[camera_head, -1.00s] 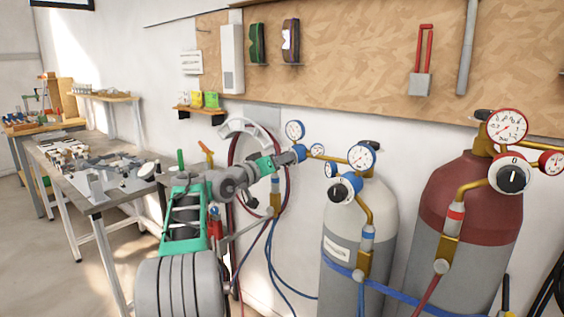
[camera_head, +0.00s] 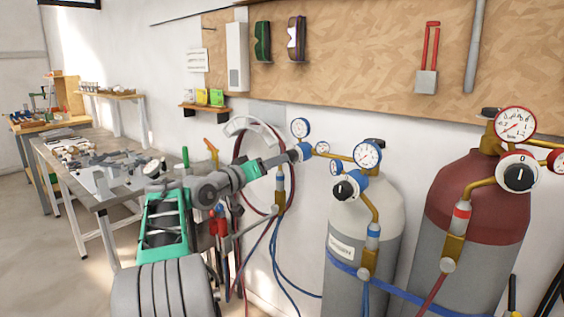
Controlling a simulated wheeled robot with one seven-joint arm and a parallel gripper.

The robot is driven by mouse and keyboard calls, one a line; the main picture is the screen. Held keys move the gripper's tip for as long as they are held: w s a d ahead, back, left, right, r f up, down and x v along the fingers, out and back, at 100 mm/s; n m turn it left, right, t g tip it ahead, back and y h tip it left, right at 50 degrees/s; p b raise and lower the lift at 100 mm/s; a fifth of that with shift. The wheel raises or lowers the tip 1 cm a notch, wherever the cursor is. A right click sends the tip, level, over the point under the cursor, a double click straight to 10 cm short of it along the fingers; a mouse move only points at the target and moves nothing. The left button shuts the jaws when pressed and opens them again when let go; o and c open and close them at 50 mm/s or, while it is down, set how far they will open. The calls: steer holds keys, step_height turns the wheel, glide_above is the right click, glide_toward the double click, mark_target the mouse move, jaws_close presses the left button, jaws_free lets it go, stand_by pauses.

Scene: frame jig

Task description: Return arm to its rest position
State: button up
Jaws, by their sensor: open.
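My arm reaches up from the lower left, with green and grey links and a bend at the middle. My gripper (camera_head: 289,158) is at its far end, pointing right toward a blue knob (camera_head: 304,152) by the small gauges. It is open. Its fingertips overlap or lie close to the knob in this view, and I cannot tell whether they touch it. No held object shows. The arm is stretched out in front of the wall.
A white-topped gas cylinder (camera_head: 345,225) and a red-topped one (camera_head: 478,200) stand at the right, with gauges and hoses. A coiled hose (camera_head: 286,190) hangs on the wall. A workbench (camera_head: 100,200) with grey parts stands at the left. Floor shows at lower left.

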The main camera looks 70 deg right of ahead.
steer(key=shift+w+a, duration=0.15)
steer(key=shift+a, duration=0.25)
